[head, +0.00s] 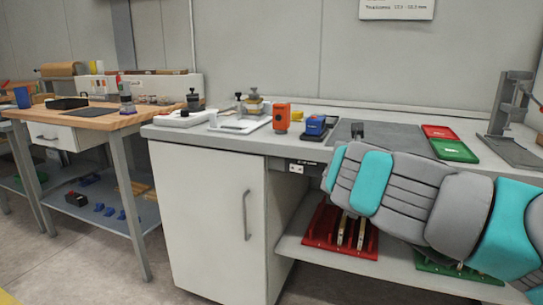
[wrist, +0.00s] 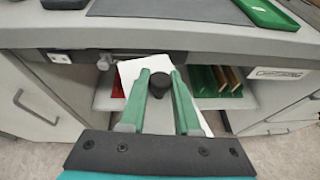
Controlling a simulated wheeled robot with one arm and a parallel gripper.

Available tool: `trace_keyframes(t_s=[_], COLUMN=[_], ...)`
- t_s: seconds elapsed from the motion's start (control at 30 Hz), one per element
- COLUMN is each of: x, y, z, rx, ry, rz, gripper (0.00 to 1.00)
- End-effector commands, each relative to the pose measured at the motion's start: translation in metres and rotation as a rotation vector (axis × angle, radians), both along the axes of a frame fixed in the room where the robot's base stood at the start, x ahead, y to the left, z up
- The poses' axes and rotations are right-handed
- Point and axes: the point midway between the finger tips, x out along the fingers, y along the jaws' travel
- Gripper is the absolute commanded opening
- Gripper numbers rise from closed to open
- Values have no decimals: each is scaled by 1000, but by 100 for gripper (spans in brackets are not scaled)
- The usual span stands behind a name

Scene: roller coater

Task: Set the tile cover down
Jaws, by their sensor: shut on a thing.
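The tile cover (wrist: 158,117) shows in the wrist view as a white plate with a black round knob. My gripper (wrist: 159,82) has its green fingers shut on the knob, one finger on each side. The plate hangs in front of the bench's front edge, with the lower shelf visible behind it. Part of the plate is hidden by my fingers. In the head view my grey and teal arm crosses in front of the bench from the right, and the gripper and cover cannot be made out there.
The grey bench top (head: 190,135) carries a dark mat (head: 385,138), a red tray (head: 438,131), a green tray (head: 454,150), an orange device (head: 281,117) and a blue device (head: 316,125). A stand (head: 508,110) rises at right. The lower shelf holds a red rack (head: 325,225).

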Motion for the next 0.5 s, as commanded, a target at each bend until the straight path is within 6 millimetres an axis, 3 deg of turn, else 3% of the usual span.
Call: trace_keyframes(t_s=[0.03,0.2,0.33,0.5], x=[6,27,38,48], y=[6,30,44,54], z=[-25,-92,-129,-159], rx=[-5,-1,-1,-3], ry=[13,11,9,6], rz=[17,79,114,140], gripper=[0,0,0,0])
